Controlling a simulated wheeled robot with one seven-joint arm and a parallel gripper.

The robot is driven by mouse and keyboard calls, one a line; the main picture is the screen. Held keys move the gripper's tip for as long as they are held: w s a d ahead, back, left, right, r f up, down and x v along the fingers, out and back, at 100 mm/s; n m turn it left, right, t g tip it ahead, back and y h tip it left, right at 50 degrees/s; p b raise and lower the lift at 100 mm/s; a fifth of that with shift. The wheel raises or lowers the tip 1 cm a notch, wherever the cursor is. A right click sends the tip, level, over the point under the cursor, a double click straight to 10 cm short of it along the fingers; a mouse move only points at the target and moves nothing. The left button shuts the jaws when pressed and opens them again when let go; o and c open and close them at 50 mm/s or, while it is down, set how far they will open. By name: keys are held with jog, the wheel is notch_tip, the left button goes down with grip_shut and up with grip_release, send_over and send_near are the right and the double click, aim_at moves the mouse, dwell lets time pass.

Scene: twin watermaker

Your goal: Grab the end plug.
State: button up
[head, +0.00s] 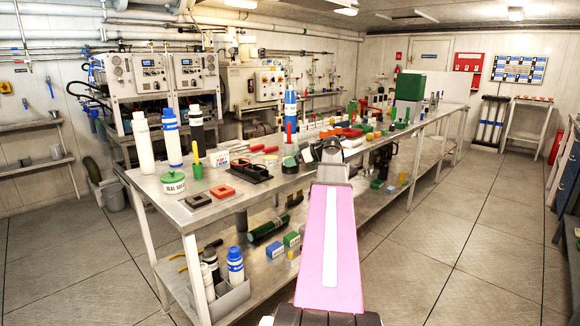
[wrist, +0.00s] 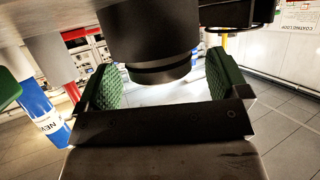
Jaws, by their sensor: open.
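In the wrist view, a black round part with a groove around its lower edge, probably the end plug (wrist: 150,45), fills the top middle. My gripper (wrist: 163,85) has green ribbed pads, one on each side of this part. The pads are apart, and a bright gap shows beside the part on both sides, so it is not clasped. The top of the part is cut off by the frame. In the head view my gripper (head: 332,150) is over the long bench, mostly hidden by my pink arm. I cannot make out the plug there.
The metal bench (head: 165,190) is crowded with bottles, blocks and tools. A blue container (wrist: 40,110) stands left of my gripper in the wrist view. A green box (head: 410,86) stands at the far end. Open floor (head: 480,220) lies right of the bench.

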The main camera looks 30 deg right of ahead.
jog(key=c, duration=1.1)
jog(key=shift+r, duration=0.15)
